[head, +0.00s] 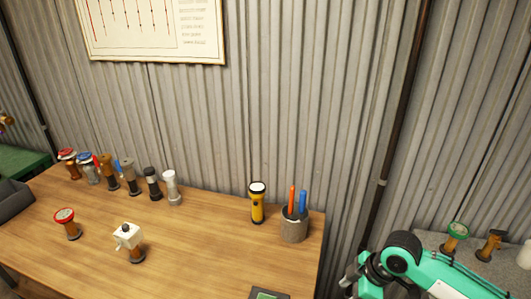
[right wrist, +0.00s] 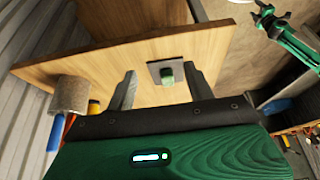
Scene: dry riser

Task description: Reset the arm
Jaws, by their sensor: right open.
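My right arm (head: 425,275) is at the lower right of the head view, beyond the right edge of the wooden table (head: 190,250). My right gripper (right wrist: 163,88) is open in the right wrist view, with its two grey fingers wide apart. No object is seen held between them. Past the fingers, a dark square plate with a green part (right wrist: 168,72) lies on the table; it also shows at the front edge of the head view (head: 268,294). A teal arm end (right wrist: 268,18), apparently my left gripper, is small at the upper right of the wrist view. Its jaws are unclear.
A grey cup with orange and blue sticks (head: 294,227) and a yellow flashlight (head: 257,205) stand at the table's right. Several valve-like fittings (head: 130,178) line the back. A red-topped fitting (head: 68,222) and a white-topped one (head: 129,240) stand in front. A corrugated wall (head: 280,100) rises behind.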

